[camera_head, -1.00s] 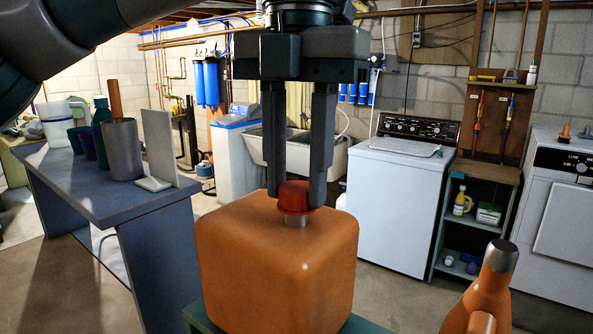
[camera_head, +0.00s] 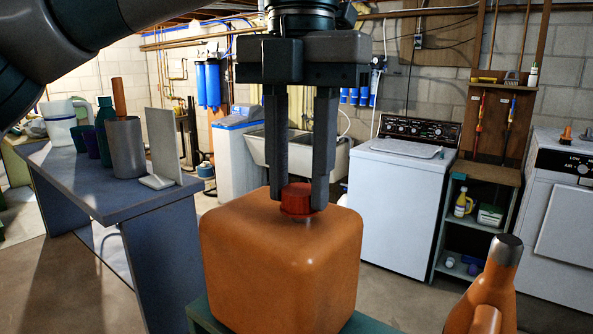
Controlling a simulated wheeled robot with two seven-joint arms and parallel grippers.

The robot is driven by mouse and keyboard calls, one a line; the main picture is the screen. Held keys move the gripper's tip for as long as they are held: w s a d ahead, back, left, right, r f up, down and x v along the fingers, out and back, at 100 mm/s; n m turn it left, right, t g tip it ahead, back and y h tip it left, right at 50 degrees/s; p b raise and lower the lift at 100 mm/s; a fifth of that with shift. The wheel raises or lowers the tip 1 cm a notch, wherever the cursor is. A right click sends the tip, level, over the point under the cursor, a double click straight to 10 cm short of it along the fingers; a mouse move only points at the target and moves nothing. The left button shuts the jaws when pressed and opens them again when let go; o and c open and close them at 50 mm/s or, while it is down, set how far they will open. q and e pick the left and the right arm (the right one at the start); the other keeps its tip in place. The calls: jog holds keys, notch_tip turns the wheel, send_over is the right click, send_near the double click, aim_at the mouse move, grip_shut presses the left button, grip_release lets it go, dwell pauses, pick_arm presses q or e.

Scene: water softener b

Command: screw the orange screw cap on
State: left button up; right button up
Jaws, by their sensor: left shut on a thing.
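The cap looks about upright. The threads and the cap's far side are hidden. My right gripper is not in view.
The container stands on a dark green support (camera_head: 205,316). A grey table (camera_head: 95,195) with cups and a jug is at left. An orange object with a grey top (camera_head: 497,285) stands at lower right. A white washer (camera_head: 403,205) is behind.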

pick_arm(q)
jog(key=shift+s+a+f, duration=0.1)
jog(key=shift+f, duration=0.2)
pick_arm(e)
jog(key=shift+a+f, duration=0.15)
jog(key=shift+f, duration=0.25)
pick_arm(q)
jog(key=shift+r+p, duration=0.45)
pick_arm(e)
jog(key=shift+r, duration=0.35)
pick_arm(q)
jog(key=shift+w+d+r, duration=0.1)
jog(key=shift+w+d, duration=0.1)
jog(key=shift+w, duration=0.05)
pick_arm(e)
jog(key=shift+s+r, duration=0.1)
pick_arm(q)
jog(key=shift+s+r+p, duration=0.1)
jog(key=shift+p, duration=0.3)
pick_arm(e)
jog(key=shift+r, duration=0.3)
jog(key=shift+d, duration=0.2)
pick_arm(q)
jog(key=shift+f+b, duration=0.35)
jog(key=shift+f, duration=0.1)
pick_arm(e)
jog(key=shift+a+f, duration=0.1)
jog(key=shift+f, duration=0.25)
